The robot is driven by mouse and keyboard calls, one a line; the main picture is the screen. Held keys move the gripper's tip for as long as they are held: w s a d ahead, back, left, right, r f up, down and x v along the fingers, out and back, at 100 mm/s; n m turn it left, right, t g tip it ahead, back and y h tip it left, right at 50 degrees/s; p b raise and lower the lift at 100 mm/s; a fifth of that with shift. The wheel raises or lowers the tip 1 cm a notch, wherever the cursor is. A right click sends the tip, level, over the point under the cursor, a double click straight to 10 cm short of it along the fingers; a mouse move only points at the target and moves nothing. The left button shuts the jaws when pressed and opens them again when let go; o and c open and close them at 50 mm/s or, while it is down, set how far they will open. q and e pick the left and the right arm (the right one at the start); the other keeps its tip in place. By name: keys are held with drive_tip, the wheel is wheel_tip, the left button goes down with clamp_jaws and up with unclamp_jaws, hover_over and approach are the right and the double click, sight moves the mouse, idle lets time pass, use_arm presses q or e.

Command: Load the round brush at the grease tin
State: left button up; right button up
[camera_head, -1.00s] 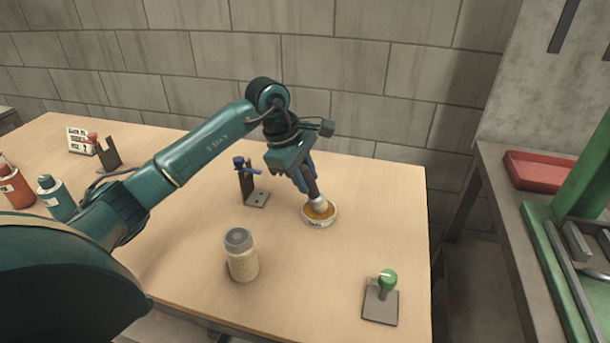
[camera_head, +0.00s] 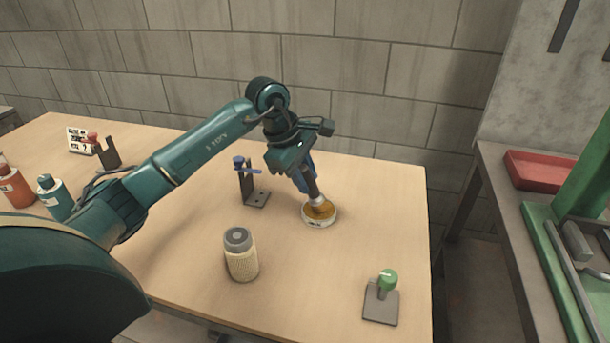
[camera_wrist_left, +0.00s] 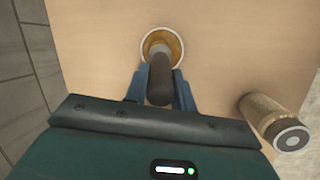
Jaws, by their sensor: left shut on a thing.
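The round brush (camera_head: 312,191) has a dark handle and a pale metal collar. My left gripper (camera_head: 305,177) is shut on its handle and holds it tilted. The brush's lower end is in the grease tin (camera_head: 319,221), a shallow white round tin with amber grease. The bristles are hidden in the tin or by the collar. In the left wrist view the brush handle (camera_wrist_left: 160,82) lies between the blue fingers (camera_wrist_left: 160,90), with the tin (camera_wrist_left: 146,46) beyond it. My right gripper does not show.
A mesh tube (camera_head: 241,255) with a grey cap stands in front on the table (camera_head: 330,285). A dark bracket with a blue top (camera_head: 248,184) stands left of the tin. A green-knobbed plate (camera_head: 381,302) is at front right. Bottles (camera_head: 55,198) stand at left.

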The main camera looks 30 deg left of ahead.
use_arm(q)
drive_tip(key=shift+r+p, duration=2.35)
drive_tip(key=shift+r, duration=1.15)
